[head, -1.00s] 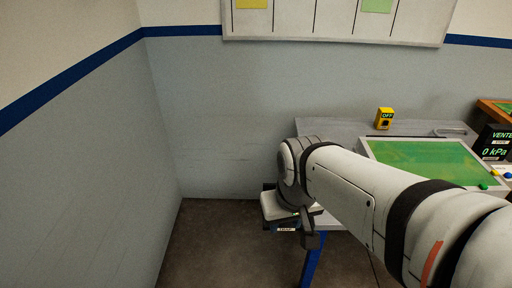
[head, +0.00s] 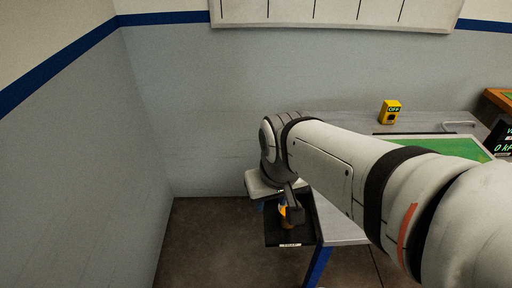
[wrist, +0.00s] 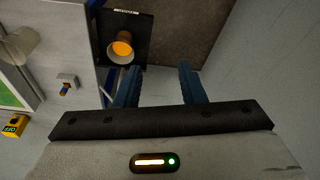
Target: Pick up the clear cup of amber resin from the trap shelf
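The cup of amber resin (wrist: 122,46) stands on the black trap shelf (wrist: 143,42) in the wrist view, its round amber surface facing the camera. My gripper (wrist: 158,76) is open, with two blue fingers apart and nothing between them. The cup appears up and to the left of the fingers, beyond the left fingertip. In the head view the trap shelf (head: 273,238) sticks out beside the workbench, with a white label on its front edge. A bit of amber shows there beside my dark wrist parts, which hide most of the cup.
The grey workbench (head: 340,228) with a blue leg stands right of the shelf. On it are a yellow OFF switch box (head: 391,111) and a green panel (head: 440,146). The wall is close behind. The floor at left is clear.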

